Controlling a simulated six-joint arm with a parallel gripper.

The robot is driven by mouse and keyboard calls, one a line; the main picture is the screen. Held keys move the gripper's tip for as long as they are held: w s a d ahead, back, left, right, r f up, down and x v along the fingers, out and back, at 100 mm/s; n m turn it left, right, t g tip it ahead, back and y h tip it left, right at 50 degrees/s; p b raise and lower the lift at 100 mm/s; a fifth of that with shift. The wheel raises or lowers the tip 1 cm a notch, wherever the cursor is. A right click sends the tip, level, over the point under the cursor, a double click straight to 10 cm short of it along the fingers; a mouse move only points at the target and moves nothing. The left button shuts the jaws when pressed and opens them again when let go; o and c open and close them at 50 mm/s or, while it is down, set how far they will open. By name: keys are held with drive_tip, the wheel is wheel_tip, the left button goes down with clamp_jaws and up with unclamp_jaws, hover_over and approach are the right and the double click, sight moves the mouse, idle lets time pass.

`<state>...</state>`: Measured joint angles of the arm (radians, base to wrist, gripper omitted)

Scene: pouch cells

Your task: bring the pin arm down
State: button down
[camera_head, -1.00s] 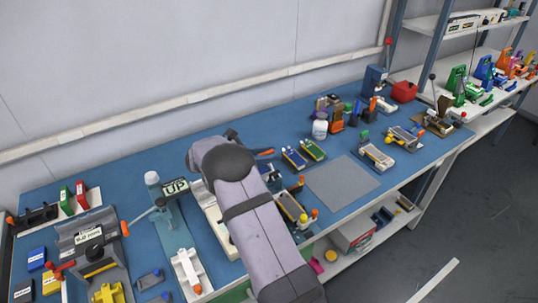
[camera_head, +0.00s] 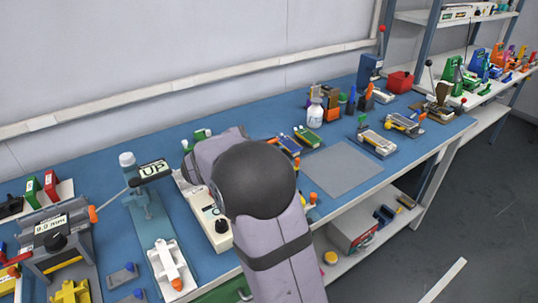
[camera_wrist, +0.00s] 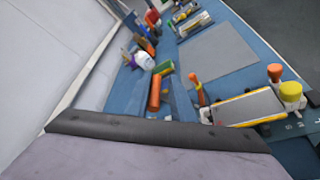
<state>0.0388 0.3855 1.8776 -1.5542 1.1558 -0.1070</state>
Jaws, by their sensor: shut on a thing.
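A fixture with a tall grey-blue post (camera_head: 138,190) stands on the left part of the blue bench. A black sign reading "UP" (camera_head: 154,170) is at its top. A thin lever with an orange grip (camera_head: 92,214) slopes down to the left beside the post. A white piece with an orange part (camera_head: 170,265) sits on its base. I cannot tell which part is the pin arm. My jaws and what is between them are hidden behind my own arm in the head view. The wrist view shows only my grey and dark body at the bottom, with no fingertips.
A white device (camera_head: 205,212) stands right of the post, partly behind my arm. In the wrist view, an orange upright part (camera_wrist: 155,93) and a fixture with a yellow knob (camera_wrist: 291,92) are close. The grey mat (camera_head: 342,170) is bare.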

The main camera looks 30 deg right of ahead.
drive_tip(key=shift+s+a+f+m+t+h+b, duration=0.1)
drive_tip(key=shift+s+f+m+t+h+b, duration=0.35)
drive_tip(key=shift+b, duration=2.65)
drive_tip(key=shift+s+a+f+m+t+h+b, duration=0.1)
drive_tip(key=shift+s+f+m+t+b, duration=0.6)
drive_tip(key=shift+b, duration=2.35)
drive_tip(key=shift+s+f+m+b, duration=0.1)
drive_tip(key=shift+s+m+b, duration=0.55)
drive_tip(key=shift+b, duration=0.9)
drive_tip(key=shift+r, duration=0.2)
drive_tip(key=c, duration=1.5)
unclamp_jaws()
drive_tip(key=shift+w, duration=0.1)
drive_tip(key=shift+v, duration=3.65)
